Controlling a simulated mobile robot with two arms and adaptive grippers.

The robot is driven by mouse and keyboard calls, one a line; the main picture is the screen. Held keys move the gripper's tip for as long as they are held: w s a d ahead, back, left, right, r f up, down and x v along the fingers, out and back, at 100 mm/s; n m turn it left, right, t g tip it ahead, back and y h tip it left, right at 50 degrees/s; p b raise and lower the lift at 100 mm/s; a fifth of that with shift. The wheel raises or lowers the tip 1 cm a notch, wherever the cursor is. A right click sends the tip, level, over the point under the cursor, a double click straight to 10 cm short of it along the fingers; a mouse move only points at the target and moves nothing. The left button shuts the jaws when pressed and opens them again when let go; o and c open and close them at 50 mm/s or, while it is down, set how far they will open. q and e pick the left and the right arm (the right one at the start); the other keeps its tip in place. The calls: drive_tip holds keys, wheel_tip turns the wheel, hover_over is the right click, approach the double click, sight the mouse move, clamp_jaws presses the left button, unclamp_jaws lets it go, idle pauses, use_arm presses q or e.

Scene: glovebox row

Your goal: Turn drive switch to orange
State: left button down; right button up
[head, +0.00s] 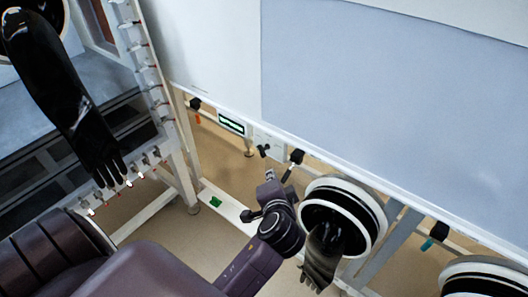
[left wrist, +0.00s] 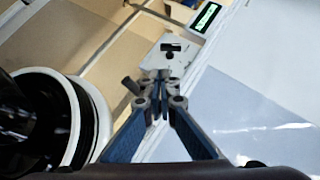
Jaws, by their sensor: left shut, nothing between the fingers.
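A white box with a black knob (head: 264,150), which looks like the drive switch, is fixed below the edge of the large pale panel. In the left wrist view the black knob (left wrist: 172,48) sits on the box's white face, just beyond my fingertips. I cannot make out any orange mark on it. My left gripper (head: 270,174) is shut and empty, a little below the box in the head view and apart from it. Its closed fingertips (left wrist: 160,76) point towards the box in the left wrist view. My right gripper is not in view.
A small lit display (head: 232,123) is left of the box. A black handle (head: 296,157) is close right of the gripper. A round glove port (head: 372,205) with a hanging black glove (head: 322,258) is beside my left arm. An orange tag (head: 197,118) hangs further left.

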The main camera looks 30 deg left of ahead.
use_arm(q)
wheel_tip(320, 180, up, 2)
drive_tip(key=w, duration=0.2)
drive_tip(key=p, duration=0.2)
approach(264, 152)
drive_tip(key=shift+m+t+y, duration=0.3)
drive_tip(key=shift+t, duration=0.1)
drive_tip(key=shift+r+x, duration=0.2)
drive_tip(key=shift+x, duration=1.35)
drive_tip(key=shift+r+x, duration=0.25)
drive_tip(key=shift+x, duration=1.35)
drive_tip(key=shift+a, duration=0.1)
